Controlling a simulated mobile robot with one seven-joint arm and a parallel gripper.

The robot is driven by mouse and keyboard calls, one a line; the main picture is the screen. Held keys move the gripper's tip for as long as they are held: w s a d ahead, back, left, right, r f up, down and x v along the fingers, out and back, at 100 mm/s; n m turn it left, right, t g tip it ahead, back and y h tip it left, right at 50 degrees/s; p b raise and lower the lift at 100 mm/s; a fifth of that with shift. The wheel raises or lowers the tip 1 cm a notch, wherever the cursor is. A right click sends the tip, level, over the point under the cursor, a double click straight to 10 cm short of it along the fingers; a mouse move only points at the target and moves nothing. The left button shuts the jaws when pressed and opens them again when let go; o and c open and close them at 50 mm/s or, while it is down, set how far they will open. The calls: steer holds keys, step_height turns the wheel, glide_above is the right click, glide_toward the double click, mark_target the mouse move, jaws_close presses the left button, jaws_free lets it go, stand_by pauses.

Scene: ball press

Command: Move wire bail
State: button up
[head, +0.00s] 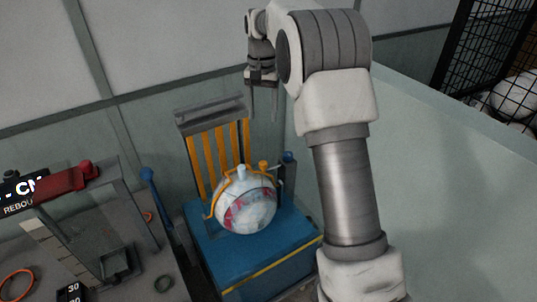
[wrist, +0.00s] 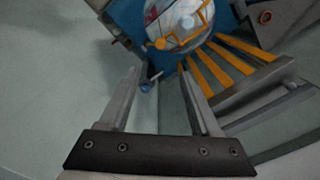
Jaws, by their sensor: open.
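The wire bail (head: 221,180) is a thin orange-yellow wire over the top of a white ball with red and blue patches (head: 247,210). An orange knob (head: 263,164) is beside the wire. The ball sits on a blue base (head: 225,250). My gripper (head: 264,117) is open and empty, pointing down, above and behind the ball. In the wrist view my gripper (wrist: 160,70) shows two spread fingers; the bail (wrist: 201,20) and orange knob (wrist: 160,43) lie beyond the fingertips, apart from them. The bail's lower ends are hard to see.
A grey-topped back frame with yellow slats (head: 219,152) rises behind the ball. A blue-knobbed lever (head: 289,157) stands at its right; another blue knob (head: 146,174) is left. A black mesh cage (head: 500,60) is upper right.

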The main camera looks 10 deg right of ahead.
mark_target(263, 162)
step_height(263, 162, down, 17)
steer(key=shift+f+p, duration=0.15)
steer(key=shift+p, duration=0.9)
jaws_close()
stand_by(0.8)
